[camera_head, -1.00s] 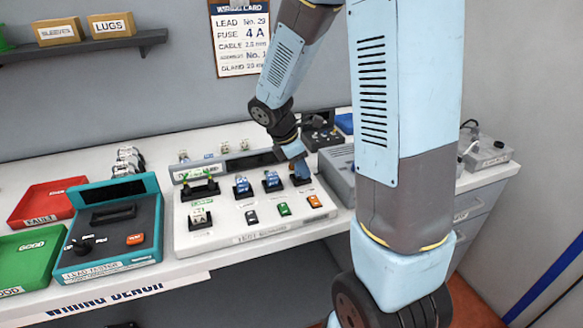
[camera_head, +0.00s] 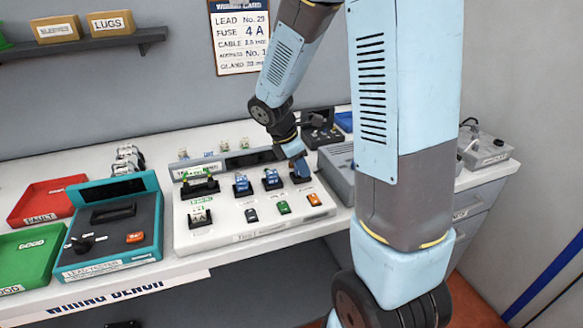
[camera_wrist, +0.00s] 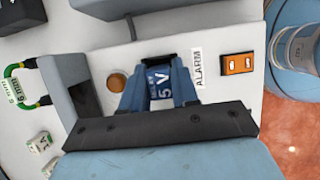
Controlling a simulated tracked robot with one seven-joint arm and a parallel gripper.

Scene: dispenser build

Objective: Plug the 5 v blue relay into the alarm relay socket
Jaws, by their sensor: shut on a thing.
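My gripper (camera_wrist: 160,88) is shut on the blue relay (camera_wrist: 160,83), which bears a white label reading 5 V in the wrist view. The relay is at the black alarm socket (camera_wrist: 158,57), beside the ALARM label (camera_wrist: 198,68); the fingers hide most of the join, so I cannot tell how deep it sits. In the head view my gripper (camera_head: 300,170) points down at the rightmost socket (camera_head: 301,178) of the white test board (camera_head: 240,217). The relay is mostly hidden there.
Two other blue relays (camera_head: 242,183) (camera_head: 271,177) sit in sockets to the left. An orange switch (camera_wrist: 237,64) lies beside the ALARM label. A grey box (camera_head: 337,165) stands close on the right. A lead tester (camera_head: 110,230) is at left.

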